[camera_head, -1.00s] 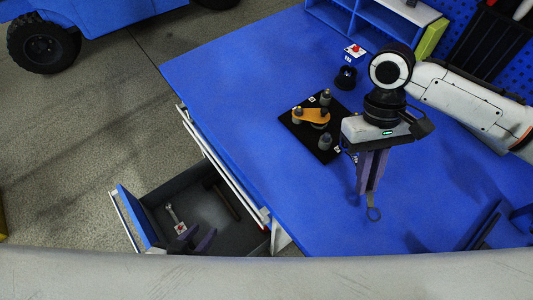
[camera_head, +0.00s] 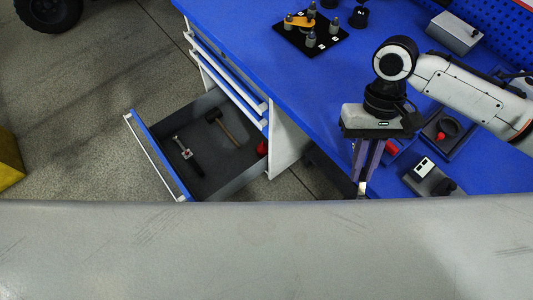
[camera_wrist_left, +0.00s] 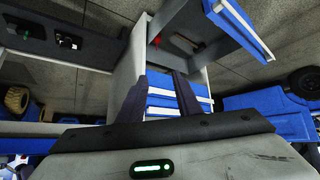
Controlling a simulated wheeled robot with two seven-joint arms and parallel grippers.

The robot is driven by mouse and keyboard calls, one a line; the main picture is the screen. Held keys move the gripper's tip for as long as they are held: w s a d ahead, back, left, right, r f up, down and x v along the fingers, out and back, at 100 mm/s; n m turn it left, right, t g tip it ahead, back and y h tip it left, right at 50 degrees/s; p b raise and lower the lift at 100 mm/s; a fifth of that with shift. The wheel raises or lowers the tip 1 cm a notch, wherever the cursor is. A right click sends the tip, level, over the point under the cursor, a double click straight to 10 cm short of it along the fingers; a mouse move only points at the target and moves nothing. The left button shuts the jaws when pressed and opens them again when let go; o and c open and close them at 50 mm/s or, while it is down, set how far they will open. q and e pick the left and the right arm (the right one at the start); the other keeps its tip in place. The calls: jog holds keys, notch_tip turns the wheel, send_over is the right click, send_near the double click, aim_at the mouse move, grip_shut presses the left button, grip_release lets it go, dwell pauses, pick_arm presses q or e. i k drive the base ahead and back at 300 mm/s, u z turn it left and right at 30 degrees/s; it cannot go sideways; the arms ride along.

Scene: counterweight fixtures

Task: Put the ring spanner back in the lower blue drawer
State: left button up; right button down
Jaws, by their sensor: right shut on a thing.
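My right gripper (camera_head: 362,187) is shut on the ring spanner, above the floor or table edge at the lower right of the head view. Only a small light piece of the spanner shows between the fingertips; the rest is hidden behind my own body's edge. The lower blue drawer (camera_head: 158,160) stands pulled open at the left, well apart from the right gripper. It also shows at the top right of the left wrist view (camera_wrist_left: 243,30). My left gripper (camera_wrist_left: 160,88) is open and empty in the left wrist view, its fingers apart before the cabinet. It is out of the head view.
In the drawer lie a dark-handled tool (camera_head: 187,156), a hammer (camera_head: 226,127) and a red thing (camera_head: 262,147). The blue table (camera_head: 300,90) carries a black fixture plate (camera_head: 327,43), a grey box (camera_head: 455,32) and a dark tray (camera_head: 447,130). Closed drawers sit above the open one.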

aim_at(199, 139)
jog(key=u, duration=2.55)
jog(key=i, duration=2.75)
jog(key=z, duration=2)
jog(key=i, duration=2.85)
jog(key=z, duration=2.2)
